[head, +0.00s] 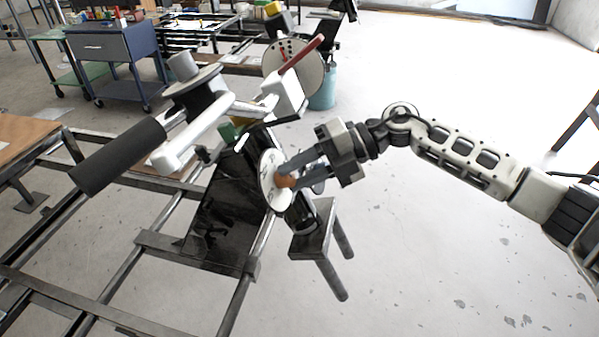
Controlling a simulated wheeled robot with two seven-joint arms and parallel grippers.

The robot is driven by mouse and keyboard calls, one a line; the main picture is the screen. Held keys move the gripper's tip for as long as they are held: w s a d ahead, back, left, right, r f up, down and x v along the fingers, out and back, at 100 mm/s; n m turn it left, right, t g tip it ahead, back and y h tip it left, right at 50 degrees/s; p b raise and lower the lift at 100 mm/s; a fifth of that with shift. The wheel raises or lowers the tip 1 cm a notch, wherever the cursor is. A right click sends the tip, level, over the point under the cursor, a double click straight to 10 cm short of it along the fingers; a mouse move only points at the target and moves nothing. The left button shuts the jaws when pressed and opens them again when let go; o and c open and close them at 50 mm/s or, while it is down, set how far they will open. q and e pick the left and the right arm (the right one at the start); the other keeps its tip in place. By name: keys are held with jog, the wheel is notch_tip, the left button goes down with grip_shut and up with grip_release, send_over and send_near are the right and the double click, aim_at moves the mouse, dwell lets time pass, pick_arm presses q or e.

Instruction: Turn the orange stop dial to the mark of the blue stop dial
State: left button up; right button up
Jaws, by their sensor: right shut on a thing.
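The orange stop dial's knob (285,182) stands out from a white round plate (267,172) that carries dark marks. My right gripper (293,174) comes in from the right and is shut on this knob, its fingers on either side of it. The fingers hide part of the knob and plate, and the pointer's exact angle is too small to read. I cannot make out a blue stop dial or its mark. My left gripper is not in view.
A white lever with a black grip (118,157) juts out at the left. Behind are a marked white disc (285,60) with a red lever (303,54), and a disc with a grey knob (183,66). A metal frame (160,243) lies below; open floor is at right.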

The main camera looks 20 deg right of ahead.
jog(key=shift+n+h, duration=0.4)
jog(key=shift+n, duration=0.5)
jog(key=shift+r, duration=0.1)
jog(key=o, duration=1)
jog(key=shift+c, duration=0.2)
pick_arm(q)
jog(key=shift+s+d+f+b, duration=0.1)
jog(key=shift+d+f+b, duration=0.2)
jog(key=shift+b, duration=0.65)
pick_arm(e)
jog(key=v, duration=1.6)
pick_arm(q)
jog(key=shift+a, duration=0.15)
